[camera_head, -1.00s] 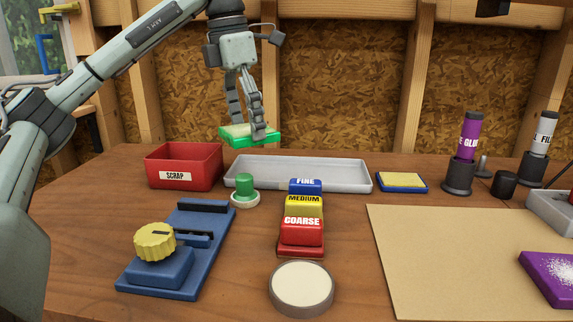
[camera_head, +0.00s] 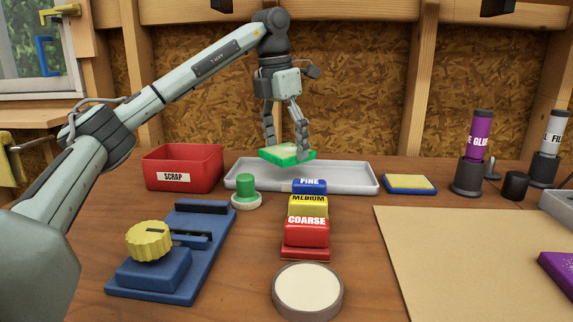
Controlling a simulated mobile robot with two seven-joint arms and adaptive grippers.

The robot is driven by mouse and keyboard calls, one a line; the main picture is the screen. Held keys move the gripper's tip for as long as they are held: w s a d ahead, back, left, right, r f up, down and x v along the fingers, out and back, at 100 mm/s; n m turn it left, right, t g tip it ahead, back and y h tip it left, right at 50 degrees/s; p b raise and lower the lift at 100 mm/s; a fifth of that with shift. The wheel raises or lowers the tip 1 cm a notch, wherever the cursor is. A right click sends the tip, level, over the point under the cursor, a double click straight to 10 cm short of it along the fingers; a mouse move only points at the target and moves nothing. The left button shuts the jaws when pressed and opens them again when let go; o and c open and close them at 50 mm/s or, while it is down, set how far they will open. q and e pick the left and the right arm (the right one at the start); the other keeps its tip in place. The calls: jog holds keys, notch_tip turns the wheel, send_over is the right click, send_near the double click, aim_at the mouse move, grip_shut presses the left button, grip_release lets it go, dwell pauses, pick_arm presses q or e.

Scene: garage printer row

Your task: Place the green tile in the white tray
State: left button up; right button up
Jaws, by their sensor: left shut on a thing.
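The green tile (camera_head: 287,156) has a bright green rim and a pale top. My left gripper (camera_head: 287,152) is shut on it and holds it slightly tilted. The white tray (camera_head: 345,178) is a long, shallow, empty-looking tray at the back middle of the bench. The tile appears just over the tray's middle-left part and hides some of its back edge. I cannot tell the exact gap between tile and tray. My right gripper is not in view.
The red SCRAP bin (camera_head: 183,168) stands left of the tray. A green knob (camera_head: 245,185) and the FINE block (camera_head: 309,186) stand close in front of it. A blue-and-yellow pad (camera_head: 409,184) lies to its right. The plywood back wall is close behind.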

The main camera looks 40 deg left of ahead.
aim_at(285, 151)
pick_arm(q)
jog(key=shift+w+f, duration=0.15)
jog(key=shift+f, duration=1.95)
jog(key=shift+f, duration=0.2)
jog(key=o, duration=1.2)
jog(key=shift+o, duration=0.2)
